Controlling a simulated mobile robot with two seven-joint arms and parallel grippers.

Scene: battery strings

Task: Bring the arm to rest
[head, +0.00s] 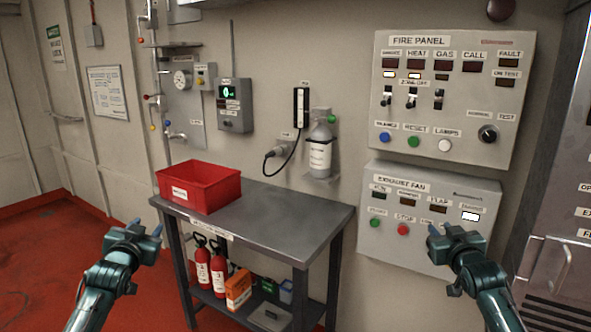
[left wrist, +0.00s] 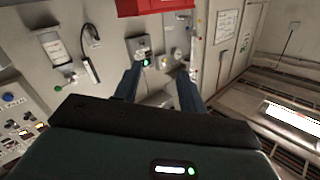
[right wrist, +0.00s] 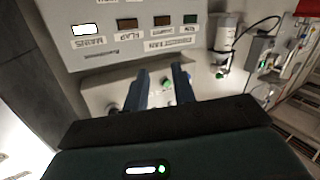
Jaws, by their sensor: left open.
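My left gripper (head: 146,228) hangs in the air left of the steel table. In the left wrist view its two fingers (left wrist: 158,85) stand apart with nothing between them. My right gripper (head: 441,231) is in the air in front of the lower part of the exhaust fan panel (head: 380,242), at the right. In the right wrist view its fingers (right wrist: 162,82) stand apart by a narrower gap, with nothing held. I cannot tell whether the fingertips touch the panel.
The steel table (head: 285,210) carries a red bin (head: 215,192); its top is otherwise clear. Fire extinguishers (head: 203,268) and boxes (head: 238,290) sit on its lower shelf. The fire panel (head: 455,60) and a bottle (head: 320,150) are on the wall. A grey cabinet (head: 550,220) stands right.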

